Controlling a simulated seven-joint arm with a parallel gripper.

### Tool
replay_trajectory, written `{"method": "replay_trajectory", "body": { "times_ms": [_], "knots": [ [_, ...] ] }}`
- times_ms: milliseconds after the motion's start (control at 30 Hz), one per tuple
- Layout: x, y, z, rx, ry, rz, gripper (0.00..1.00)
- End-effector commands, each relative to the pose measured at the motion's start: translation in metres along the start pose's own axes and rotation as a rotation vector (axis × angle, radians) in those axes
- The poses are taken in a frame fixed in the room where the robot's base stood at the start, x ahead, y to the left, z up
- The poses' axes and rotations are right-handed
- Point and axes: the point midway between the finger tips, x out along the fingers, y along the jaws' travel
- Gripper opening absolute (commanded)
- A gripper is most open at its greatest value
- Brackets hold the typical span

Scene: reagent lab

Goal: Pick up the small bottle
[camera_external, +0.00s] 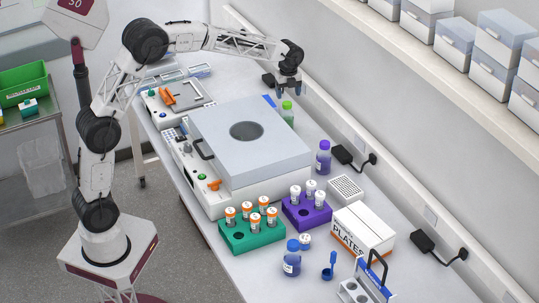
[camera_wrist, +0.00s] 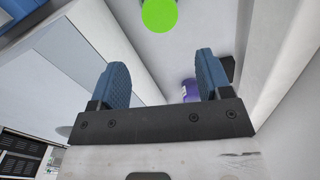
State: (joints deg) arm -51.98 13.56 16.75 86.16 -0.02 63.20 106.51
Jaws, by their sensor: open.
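Several bottles are in view, and I cannot tell for certain which is the small bottle. A green-capped bottle (camera_external: 287,115) stands upright at the back of the bench; its bright green cap also shows in the wrist view (camera_wrist: 159,13), beyond my fingertips. A purple bottle (camera_external: 323,160) stands further right and is partly hidden behind a finger in the wrist view (camera_wrist: 189,90). A blue bottle (camera_external: 291,262) stands at the front, with a small white-capped bottle (camera_external: 304,241) beside it. My gripper (camera_external: 282,85) is open and empty above the green-capped bottle; both blue fingers show in the wrist view (camera_wrist: 162,62).
A large grey instrument (camera_external: 285,165) fills the middle bench. In front are a green rack (camera_external: 240,240) and a purple rack (camera_external: 304,217) holding vials, and a plates box (camera_external: 365,228). The wall with black plugs (camera_external: 342,153) runs close behind; a shelf of boxes (camera_external: 495,65) overhangs at right.

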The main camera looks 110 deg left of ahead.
Motion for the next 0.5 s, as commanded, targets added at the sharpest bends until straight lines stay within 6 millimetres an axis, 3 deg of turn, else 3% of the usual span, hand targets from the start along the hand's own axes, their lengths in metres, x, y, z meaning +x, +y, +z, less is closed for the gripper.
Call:
{"method": "replay_trajectory", "body": {
  "times_ms": [133, 500],
  "knots": [
    [0.008, -0.006, 0.021, 0.019, 0.001, 0.005, 0.72],
    [0.009, -0.007, 0.024, 0.025, 0.002, 0.006, 0.72]
  ]
}}
